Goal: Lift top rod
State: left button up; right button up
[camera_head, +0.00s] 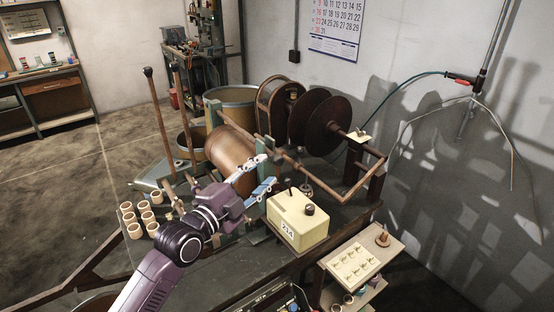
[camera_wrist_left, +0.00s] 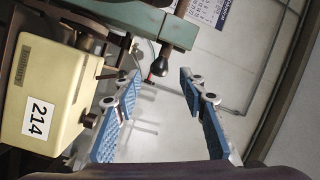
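The winding machine carries a copper-coloured drum (camera_head: 230,150) and dark discs (camera_head: 327,123). A brown rod (camera_head: 310,176) runs along its upper front, past the drum's right end, to a bent bar (camera_head: 365,178); I cannot tell for certain that this is the top rod. My left gripper (camera_head: 267,170) is in front of the drum's right end, near the rod's left end. In the left wrist view its blue-padded fingers (camera_wrist_left: 160,78) are spread with nothing between them. A dark knob (camera_wrist_left: 146,50) and a green beam (camera_wrist_left: 135,20) lie beyond them. My right gripper is not in view.
A cream box marked 214 (camera_head: 298,219) stands close to the right of my left gripper and also shows in the left wrist view (camera_wrist_left: 45,95). Two upright rods (camera_head: 159,122) rise behind my arm. A switch panel (camera_head: 352,268) is at lower right.

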aim_at(275, 163)
pick_arm(q)
jog(key=p+x, duration=0.1)
jog(key=x, duration=0.5)
jog(key=shift+w+d+p, duration=0.25)
jog(key=shift+w+p, duration=0.05)
jog(key=shift+p, duration=0.05)
jog(key=shift+c, duration=0.4)
jog(key=shift+f, duration=0.1)
grip_shut()
